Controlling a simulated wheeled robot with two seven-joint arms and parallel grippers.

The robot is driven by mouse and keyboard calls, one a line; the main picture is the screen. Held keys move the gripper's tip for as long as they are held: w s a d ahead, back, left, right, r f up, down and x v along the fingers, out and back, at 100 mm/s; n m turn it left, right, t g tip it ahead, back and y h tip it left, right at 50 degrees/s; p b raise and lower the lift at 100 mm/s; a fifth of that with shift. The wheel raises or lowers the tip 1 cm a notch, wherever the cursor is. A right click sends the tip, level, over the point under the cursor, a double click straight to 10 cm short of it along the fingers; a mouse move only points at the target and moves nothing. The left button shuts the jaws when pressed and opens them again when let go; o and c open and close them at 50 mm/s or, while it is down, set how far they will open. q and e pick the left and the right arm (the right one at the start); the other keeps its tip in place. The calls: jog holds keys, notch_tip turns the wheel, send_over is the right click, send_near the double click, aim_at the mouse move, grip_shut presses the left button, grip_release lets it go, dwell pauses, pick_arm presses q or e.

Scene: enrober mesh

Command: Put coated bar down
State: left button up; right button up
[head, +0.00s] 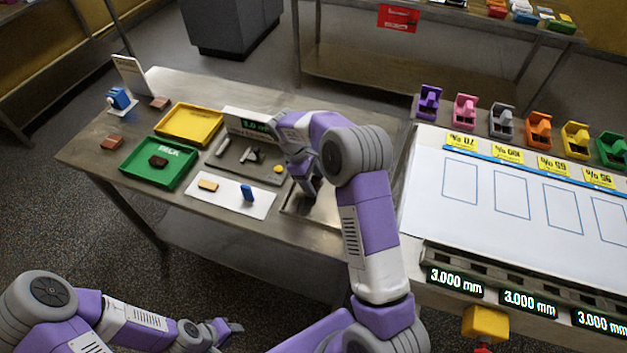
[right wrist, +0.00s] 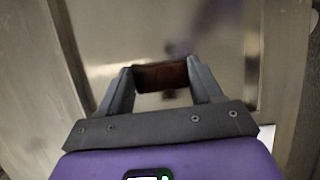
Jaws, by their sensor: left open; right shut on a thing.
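The coated bar (right wrist: 160,77) is dark brown and spans the gap between the fingers of my right gripper (right wrist: 163,88) in the right wrist view. In the head view this gripper (head: 308,188) points down over the metal surface at the table's right end, and the bar is hard to make out there. I cannot tell whether the bar touches the surface. My left gripper (head: 232,328) is open and empty, low in the head view, apart from the table. A green tray (head: 133,179) holds a dark brown bar (head: 158,160). A yellow tray (head: 188,125) is empty.
A white board (head: 229,200) carries a tan bar (head: 208,184) and a blue piece (head: 247,192). A grey panel with a display (head: 247,126) stands behind. Brown pieces (head: 112,142) lie at the left. The right table holds a white sheet (head: 520,215) and several coloured dispensers (head: 465,110).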

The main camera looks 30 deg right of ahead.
jog(key=shift+f, duration=0.1)
jog(key=o, duration=0.8)
jog(key=p+v, duration=0.2)
jog(key=v, duration=1)
